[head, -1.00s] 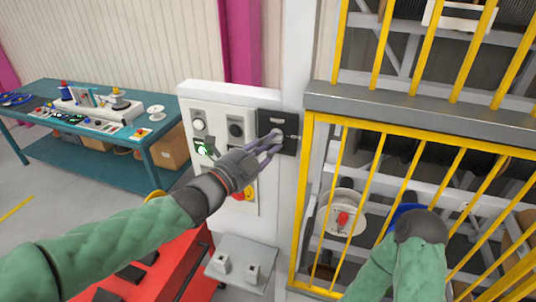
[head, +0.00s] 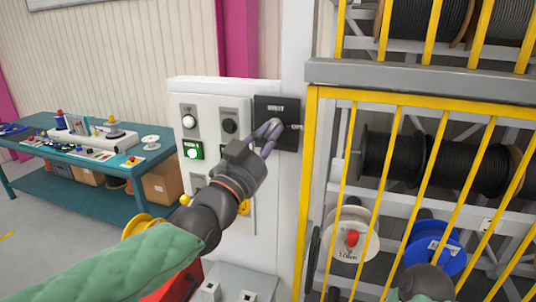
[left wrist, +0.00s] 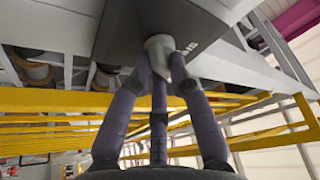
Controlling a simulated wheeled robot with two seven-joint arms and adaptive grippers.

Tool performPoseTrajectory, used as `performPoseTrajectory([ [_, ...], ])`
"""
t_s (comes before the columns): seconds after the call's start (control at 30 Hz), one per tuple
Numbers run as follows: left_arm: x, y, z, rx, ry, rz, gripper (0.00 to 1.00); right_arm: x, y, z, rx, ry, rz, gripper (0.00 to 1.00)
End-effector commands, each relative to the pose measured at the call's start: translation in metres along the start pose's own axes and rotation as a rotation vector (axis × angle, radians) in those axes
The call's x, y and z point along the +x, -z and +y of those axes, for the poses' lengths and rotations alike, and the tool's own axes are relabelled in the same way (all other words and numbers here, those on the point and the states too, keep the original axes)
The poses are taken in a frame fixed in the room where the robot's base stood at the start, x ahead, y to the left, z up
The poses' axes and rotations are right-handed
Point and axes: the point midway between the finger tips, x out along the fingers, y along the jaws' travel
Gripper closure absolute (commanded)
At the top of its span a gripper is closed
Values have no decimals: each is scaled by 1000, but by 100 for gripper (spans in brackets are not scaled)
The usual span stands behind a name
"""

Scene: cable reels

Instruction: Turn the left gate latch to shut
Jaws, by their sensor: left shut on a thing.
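The left gate latch is a dark square plate (head: 288,108) with a light grey knob (head: 273,124), on the white post left of the yellow gate (head: 307,190). Small white lettering shows above the knob and to its right. My left gripper (head: 267,132) reaches up from the lower left, its purple fingers closed on the knob. In the left wrist view the fingers (left wrist: 163,80) touch the grey knob (left wrist: 160,45) under the dark plate (left wrist: 125,25). The fingers partly hide the knob, so its exact angle is unclear. My right wrist shows at the bottom right; its fingers are hidden.
A white control panel (head: 212,95) with buttons and a lit green switch (head: 193,151) stands just left of the latch. Behind the gate bars are a white reel (head: 345,249), a blue reel (head: 435,238) and black cable reels. A teal workbench (head: 95,195) stands at the left.

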Motion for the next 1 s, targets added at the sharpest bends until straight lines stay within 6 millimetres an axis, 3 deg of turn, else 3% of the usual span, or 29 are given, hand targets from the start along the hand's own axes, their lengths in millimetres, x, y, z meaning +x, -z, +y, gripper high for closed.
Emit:
performPoseTrajectory([
  [0.13, 0, -2, 6, -129, 47, -2, 100, 14, 1, 5, 0, 0, 0, 34],
  [0.5, 2, 1, 6, -391, 157, -5, 100, 15, 1, 5, 0, 0, 0, 34],
  [1.0, 2, 2, 6, -525, 214, -5, 100, 13, 1, 5, 0, 0, 0, 34],
])
